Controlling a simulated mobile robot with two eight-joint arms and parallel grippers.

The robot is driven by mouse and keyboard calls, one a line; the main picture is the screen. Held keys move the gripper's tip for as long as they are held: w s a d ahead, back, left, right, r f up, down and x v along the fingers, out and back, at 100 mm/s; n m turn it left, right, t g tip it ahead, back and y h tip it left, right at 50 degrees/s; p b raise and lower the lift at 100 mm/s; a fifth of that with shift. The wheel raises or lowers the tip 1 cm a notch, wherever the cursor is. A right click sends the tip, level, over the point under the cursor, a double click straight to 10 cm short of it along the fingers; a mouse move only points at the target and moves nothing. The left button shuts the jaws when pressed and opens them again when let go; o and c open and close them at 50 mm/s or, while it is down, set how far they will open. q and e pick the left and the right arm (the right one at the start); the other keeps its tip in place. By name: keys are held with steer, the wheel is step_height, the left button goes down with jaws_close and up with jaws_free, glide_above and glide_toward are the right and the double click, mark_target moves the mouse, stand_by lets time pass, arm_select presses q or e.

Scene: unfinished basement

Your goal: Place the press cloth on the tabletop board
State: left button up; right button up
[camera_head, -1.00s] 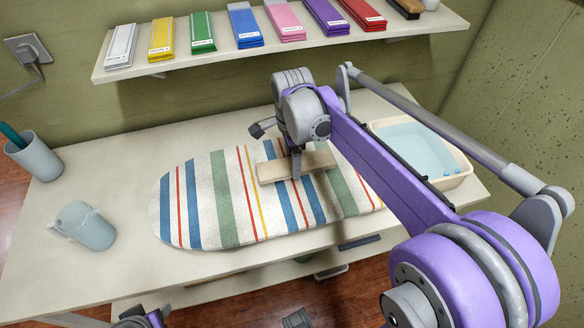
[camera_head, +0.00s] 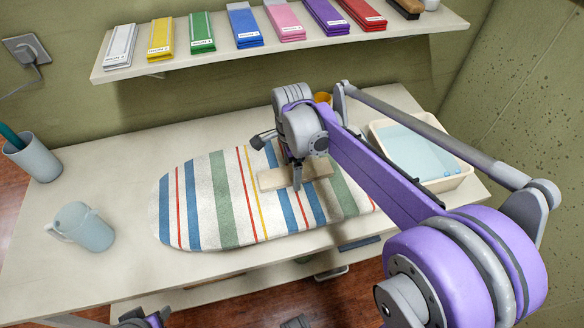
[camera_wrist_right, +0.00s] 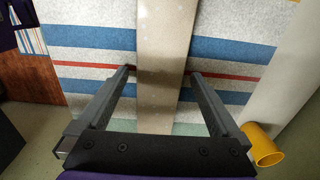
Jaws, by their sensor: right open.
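The tabletop board (camera_head: 200,205) has a striped cover of blue, red, green, yellow and white and lies flat on the white table. A flat beige strip (camera_head: 268,181) lies across its stripes; I cannot tell for sure that it is the press cloth. My right gripper (camera_head: 297,186) is over the strip and hides part of it. In the right wrist view the strip (camera_wrist_right: 165,40) runs between the two spread fingers of that gripper (camera_wrist_right: 159,74), with a gap on each side. Part of my left arm shows at the bottom left edge, but its jaws do not.
A blue-grey jug (camera_head: 90,230) and a cup with a teal item (camera_head: 33,158) stand at left. A cream basin (camera_head: 440,178) is at right. A yellow cup (camera_wrist_right: 262,145) is beside the board. A wall shelf (camera_head: 180,63) with coloured folded items hangs above.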

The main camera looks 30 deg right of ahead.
mark_target(292, 173)
steer(key=shift+r, duration=0.25)
step_height(292, 173, up, 12)
steer(key=p, duration=0.1)
steer(key=shift+f, duration=0.1)
stand_by(0.4)
steer(key=s+a+f+n+t+p, duration=0.2)
steer(key=s+f+n, duration=0.3)
steer(key=n, duration=0.5)
steer(key=s+a+f+n+t+p, duration=0.2)
steer(key=s+a+f+n+t, duration=0.1)
steer(key=s+n, duration=0.6)
steer(key=shift+s+a+f+n, duration=0.4)
steer(key=shift+s+a+f, duration=0.15)
steer(key=shift+a+f, duration=0.3)
